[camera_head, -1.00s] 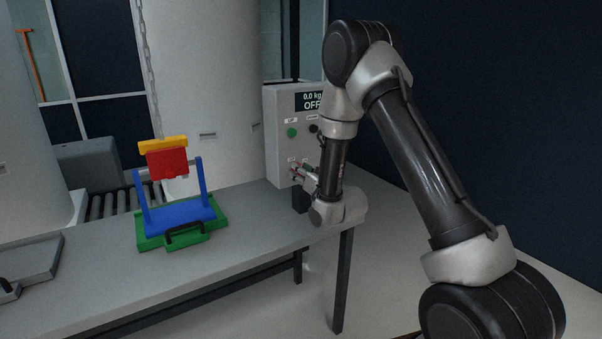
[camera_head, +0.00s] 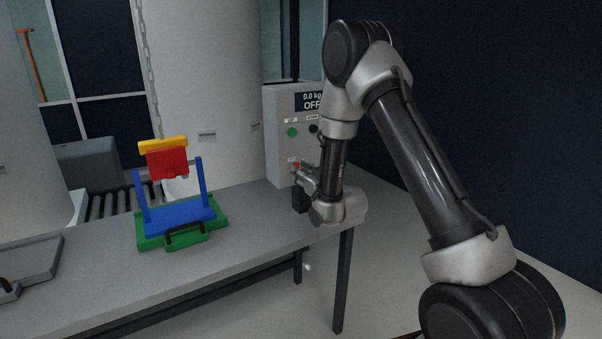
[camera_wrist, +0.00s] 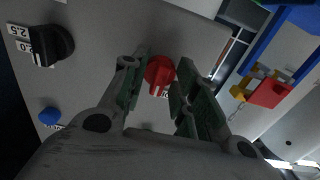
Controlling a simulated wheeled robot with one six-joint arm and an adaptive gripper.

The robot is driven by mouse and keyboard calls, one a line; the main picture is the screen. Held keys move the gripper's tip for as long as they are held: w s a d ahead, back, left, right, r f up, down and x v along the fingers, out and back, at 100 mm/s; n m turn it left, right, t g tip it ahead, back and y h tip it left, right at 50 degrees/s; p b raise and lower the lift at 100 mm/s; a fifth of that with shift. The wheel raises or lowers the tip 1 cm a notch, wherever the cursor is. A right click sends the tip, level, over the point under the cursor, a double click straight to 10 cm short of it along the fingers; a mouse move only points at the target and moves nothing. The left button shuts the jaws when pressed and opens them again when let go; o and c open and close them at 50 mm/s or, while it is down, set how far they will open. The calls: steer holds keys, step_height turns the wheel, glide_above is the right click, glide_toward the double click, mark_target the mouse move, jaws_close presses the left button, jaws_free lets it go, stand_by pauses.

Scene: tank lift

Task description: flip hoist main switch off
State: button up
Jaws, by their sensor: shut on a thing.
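The grey hoist control box (camera_head: 278,150) stands at the far right end of the table, and its display (camera_head: 311,102) reads 0.0 kg and OFF. A red rotary switch (camera_wrist: 160,71) with a white mark sits low on its front; it is small and partly hidden by my gripper in the head view (camera_head: 296,165). My gripper (camera_wrist: 157,82) is at the panel with its two fingers on either side of the red switch, shut on it. The head view shows my gripper (camera_head: 300,171) only small, from the side.
A black knob (camera_wrist: 52,45) and a blue button (camera_wrist: 49,116) are on the same panel, with a green button (camera_head: 292,132) higher up. A blue frame (camera_head: 181,215) on a green base (camera_head: 153,242) stands on the table (camera_head: 110,285), with a red and yellow block (camera_head: 166,162) above it.

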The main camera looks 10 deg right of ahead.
steer(key=o, duration=0.6)
steer(key=v, duration=0.7)
steer(key=shift+s, duration=0.2)
